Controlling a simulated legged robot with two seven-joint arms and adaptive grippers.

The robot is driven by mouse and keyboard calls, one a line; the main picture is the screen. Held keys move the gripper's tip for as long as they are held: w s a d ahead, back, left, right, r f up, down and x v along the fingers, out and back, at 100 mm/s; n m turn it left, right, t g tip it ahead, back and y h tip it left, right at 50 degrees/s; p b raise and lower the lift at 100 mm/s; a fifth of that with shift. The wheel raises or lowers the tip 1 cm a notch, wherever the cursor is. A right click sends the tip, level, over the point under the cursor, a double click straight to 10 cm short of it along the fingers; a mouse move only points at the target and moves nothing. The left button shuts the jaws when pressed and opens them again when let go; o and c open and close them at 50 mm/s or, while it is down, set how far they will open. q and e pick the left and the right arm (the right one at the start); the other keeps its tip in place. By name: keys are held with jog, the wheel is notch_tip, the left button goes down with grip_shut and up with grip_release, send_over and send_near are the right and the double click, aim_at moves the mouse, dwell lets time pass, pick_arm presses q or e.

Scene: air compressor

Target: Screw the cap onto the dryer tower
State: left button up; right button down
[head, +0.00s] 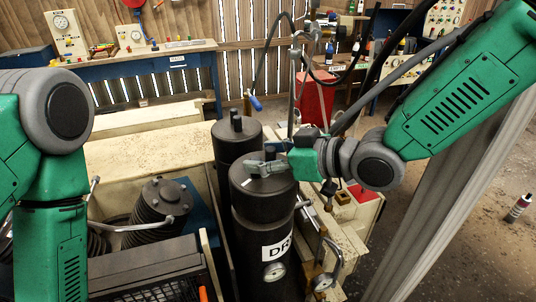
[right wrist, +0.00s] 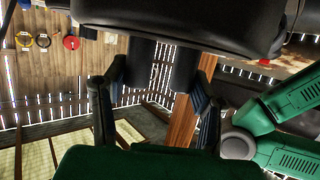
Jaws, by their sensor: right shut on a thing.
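The dryer tower (head: 261,222) is a tall black cylinder with a partly hidden "DR" label and a gauge, standing upright in the middle of the head view. The black cap (head: 245,178) is at its top, with a dark post beside my fingers. My right gripper (head: 262,168) reaches in from the right at the cap, shut on it. The right wrist view shows its fingers (right wrist: 155,95) either side of two dark posts (right wrist: 185,68). I cannot tell whether the cap's thread is engaged. My left arm shows at the left, but its gripper is out of view.
A second black tower (head: 232,140) stands just behind. A finned black compressor cylinder (head: 160,206) sits to the left, beside a dark crate (head: 150,272). Pipes and a red cabinet (head: 315,100) stand behind the right gripper. A blue workbench (head: 140,72) lines the back wall.

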jog(key=shift+a, duration=0.25)
jog(key=shift+d+f, duration=0.1)
jog(key=shift+d+f+b, duration=0.2)
jog(key=shift+f+b, duration=0.15)
jog(key=shift+f, duration=0.3)
jog(key=c, duration=0.5)
grip_release()
jog(key=shift+a, duration=0.15)
jog(key=shift+c, duration=0.2)
jog(key=shift+a, duration=0.1)
